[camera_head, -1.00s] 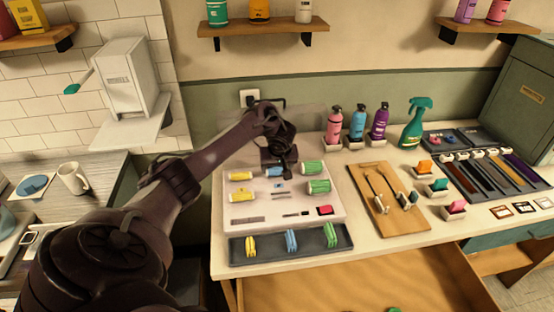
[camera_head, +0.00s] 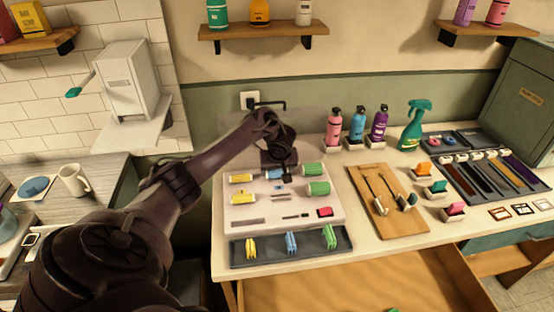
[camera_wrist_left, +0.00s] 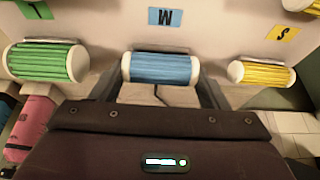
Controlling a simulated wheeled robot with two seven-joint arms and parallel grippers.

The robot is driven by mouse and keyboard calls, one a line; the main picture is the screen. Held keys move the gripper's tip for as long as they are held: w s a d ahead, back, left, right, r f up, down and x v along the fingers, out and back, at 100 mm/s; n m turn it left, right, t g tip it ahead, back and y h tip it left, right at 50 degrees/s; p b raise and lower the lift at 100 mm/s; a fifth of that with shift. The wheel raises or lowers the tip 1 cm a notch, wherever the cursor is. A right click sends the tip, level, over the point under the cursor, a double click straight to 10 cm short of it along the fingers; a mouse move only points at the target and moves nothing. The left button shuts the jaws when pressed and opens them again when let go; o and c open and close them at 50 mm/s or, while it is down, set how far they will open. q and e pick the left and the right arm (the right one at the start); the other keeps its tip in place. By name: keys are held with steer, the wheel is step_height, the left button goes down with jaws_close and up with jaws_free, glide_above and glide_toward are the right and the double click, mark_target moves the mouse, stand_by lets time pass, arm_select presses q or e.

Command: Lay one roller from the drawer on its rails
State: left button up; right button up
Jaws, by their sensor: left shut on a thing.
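A blue ribbed roller with white ends (camera_wrist_left: 160,68) lies between the fingers of my left gripper (camera_head: 280,175), which is shut on it. It also shows in the head view (camera_head: 270,174), low over the back middle of the pale board (camera_head: 275,222). I cannot tell whether it touches its rails, as the gripper hides its underside. A blue label marked W (camera_wrist_left: 165,17) is on the board beside it. The open drawer (camera_head: 350,285) below the counter shows a mostly bare wooden floor, with a green bit (camera_head: 393,310) at the picture's bottom edge. My right gripper is not in view.
Green rollers (camera_head: 313,170) and yellow rollers (camera_head: 242,197) lie on the board on either side. A dark tray (camera_head: 265,255) with yellow, blue and green items lies in front. A wooden board (camera_head: 385,225) with tools is to the right; bottles (camera_head: 357,125) stand behind.

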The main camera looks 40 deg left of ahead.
arm_select(q)
steer(key=o, duration=1.1)
steer(key=shift+c, duration=0.2)
steer(key=shift+o, duration=0.6)
steer(key=shift+r, duration=0.1)
steer(key=shift+r+p, duration=3.45)
steer(key=shift+p, duration=1.15)
steer(key=shift+f, duration=0.1)
